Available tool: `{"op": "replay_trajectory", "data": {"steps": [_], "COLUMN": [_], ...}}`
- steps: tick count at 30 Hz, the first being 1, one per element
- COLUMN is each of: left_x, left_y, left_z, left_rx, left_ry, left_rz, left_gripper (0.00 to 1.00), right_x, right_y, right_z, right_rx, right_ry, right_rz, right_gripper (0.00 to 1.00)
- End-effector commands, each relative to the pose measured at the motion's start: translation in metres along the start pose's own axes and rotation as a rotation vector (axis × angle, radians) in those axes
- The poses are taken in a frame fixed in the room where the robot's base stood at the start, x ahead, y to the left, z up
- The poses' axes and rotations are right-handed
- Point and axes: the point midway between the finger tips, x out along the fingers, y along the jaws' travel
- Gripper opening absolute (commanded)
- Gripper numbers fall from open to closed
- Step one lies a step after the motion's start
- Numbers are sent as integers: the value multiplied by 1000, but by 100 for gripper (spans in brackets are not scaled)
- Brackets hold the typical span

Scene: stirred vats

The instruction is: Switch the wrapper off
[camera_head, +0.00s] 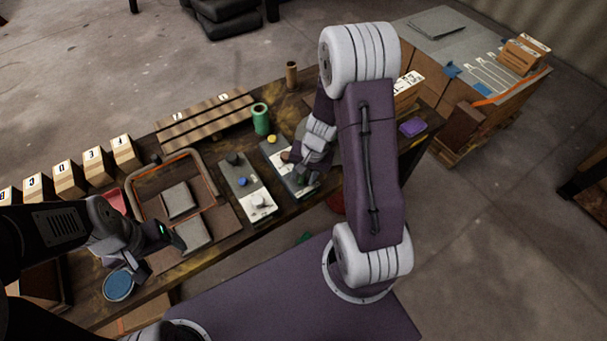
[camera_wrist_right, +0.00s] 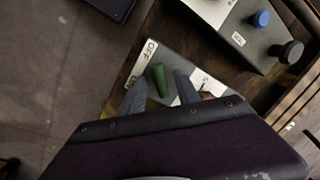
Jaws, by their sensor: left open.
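A grey control box with a green lever (camera_wrist_right: 158,80) shows in the right wrist view, with a white OFF label (camera_wrist_right: 147,51) beside the lever and a second label partly hidden by a finger. In the head view this box (camera_head: 274,150) stands on the bench, partly covered by my right gripper (camera_head: 294,168). In the wrist view my right gripper (camera_wrist_right: 161,80) is open, one finger on each side of the lever, with gaps visible; contact cannot be told. My left gripper (camera_head: 170,238) is open and empty above the bench's near left part.
Next to it is another box (camera_head: 243,187) with black, blue and white knobs. A green cylinder (camera_head: 261,119) and a brown cylinder (camera_head: 292,75) stand behind. Grey blocks (camera_head: 179,201), a blue-topped round container (camera_head: 118,285) and lettered cartons (camera_head: 68,180) lie left. A purple item (camera_head: 412,127) is right.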

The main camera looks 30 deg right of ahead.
Motion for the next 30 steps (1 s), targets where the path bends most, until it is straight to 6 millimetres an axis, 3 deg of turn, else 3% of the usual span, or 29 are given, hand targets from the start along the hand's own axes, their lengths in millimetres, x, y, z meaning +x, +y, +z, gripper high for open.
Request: {"op": "replay_trajectory", "data": {"steps": [8, 15, 19, 30], "left_x": [-6, -31, -37, -37], "left_y": [0, 1, 1, 1], "left_z": [-1, -3, -4, -4], "left_rx": [0, 0, 0, 0], "left_ry": [0, 0, 0, 0], "left_rz": [0, 0, 0, 0], "left_gripper": [76, 76, 76, 76], "right_x": [-9, -63, -83, -91], "right_y": [-1, -1, -1, 0], "right_z": [0, -1, -1, 0], "right_rx": [-1, -1, 0, -1], "right_ry": [1, 3, 3, 0], "right_rz": [0, -2, -2, 0], "right_gripper": [38, 38, 38, 38]}}
